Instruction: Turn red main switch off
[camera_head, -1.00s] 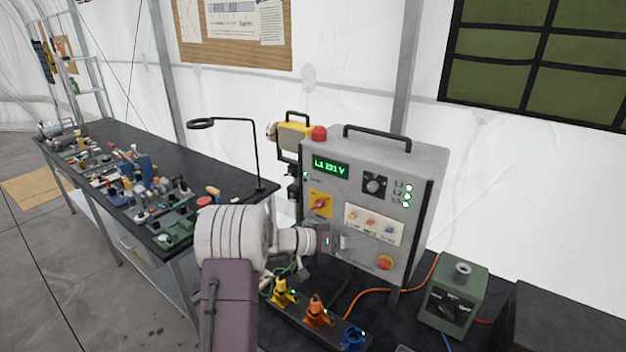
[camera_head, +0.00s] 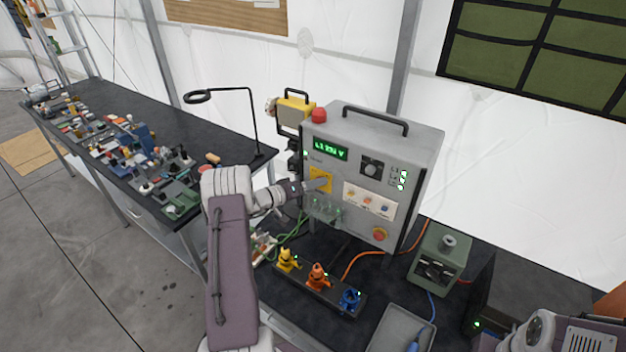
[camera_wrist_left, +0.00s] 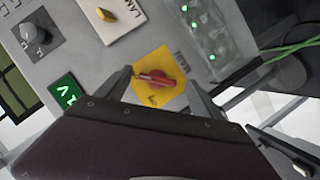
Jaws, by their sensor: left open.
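The red main switch (camera_wrist_left: 155,80) is a red rotary handle on a yellow plate (camera_wrist_left: 150,98) on the front of the grey control panel (camera_head: 345,225). My left gripper (camera_wrist_left: 158,85) is open, with one finger on each side of the red handle in the wrist view. Whether the fingers touch it I cannot tell. The panel's green display (camera_head: 330,149) is lit. My right gripper is not in view; part of my right arm shows at the lower right.
A red mushroom button (camera_head: 380,234) sits low on the panel. Yellow, orange and blue plugs stand in a strip (camera_head: 335,297) in front. A green box (camera_head: 440,258) stands to the right. A cluttered bench (camera_head: 190,130) with a lamp is at the left.

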